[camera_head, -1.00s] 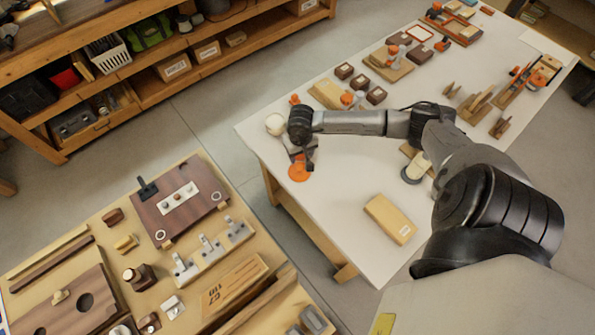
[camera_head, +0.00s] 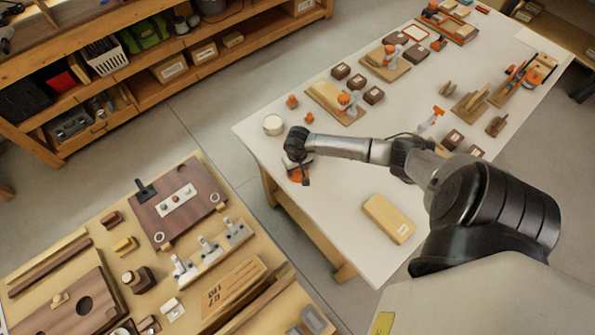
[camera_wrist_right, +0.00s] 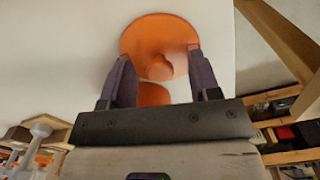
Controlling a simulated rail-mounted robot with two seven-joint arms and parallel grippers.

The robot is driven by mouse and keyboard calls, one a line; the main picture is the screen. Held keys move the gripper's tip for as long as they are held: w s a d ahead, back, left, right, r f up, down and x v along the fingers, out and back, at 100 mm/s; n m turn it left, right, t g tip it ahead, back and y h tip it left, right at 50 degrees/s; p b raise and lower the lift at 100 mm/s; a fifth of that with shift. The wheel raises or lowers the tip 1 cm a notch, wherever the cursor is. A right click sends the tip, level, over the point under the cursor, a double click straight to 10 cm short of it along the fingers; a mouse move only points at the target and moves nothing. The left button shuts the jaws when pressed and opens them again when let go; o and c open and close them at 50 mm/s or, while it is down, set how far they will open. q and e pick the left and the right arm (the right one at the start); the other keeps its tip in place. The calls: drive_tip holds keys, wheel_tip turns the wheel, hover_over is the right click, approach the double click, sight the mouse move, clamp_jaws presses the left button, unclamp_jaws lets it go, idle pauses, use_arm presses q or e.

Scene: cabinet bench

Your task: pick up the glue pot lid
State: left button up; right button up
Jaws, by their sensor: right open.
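The glue pot lid (camera_wrist_right: 173,34) is a flat orange disc with a small round knob, lying on the white table top. It shows in the head view as a bit of orange (camera_head: 292,174) partly hidden by my gripper. My right gripper (camera_wrist_right: 158,57) is open over the lid, with its two dark fingers apart on either side of the knob; it also shows in the head view (camera_head: 304,181). Whether the fingers touch the lid cannot be told. My left gripper is not in view.
A white round pot (camera_head: 273,125) stands near the table's left edge, with small orange pieces (camera_head: 292,102) behind it. A tan block (camera_head: 389,218) lies to the right. Wooden fixtures and dark blocks fill the table's far part. A second bench (camera_head: 132,199) is at left.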

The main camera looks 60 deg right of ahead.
drive_tip(key=shift+c, duration=0.4)
drive_tip(key=c, duration=0.9)
drive_tip(key=shift+r, duration=0.1)
drive_tip(key=shift+c, duration=0.2)
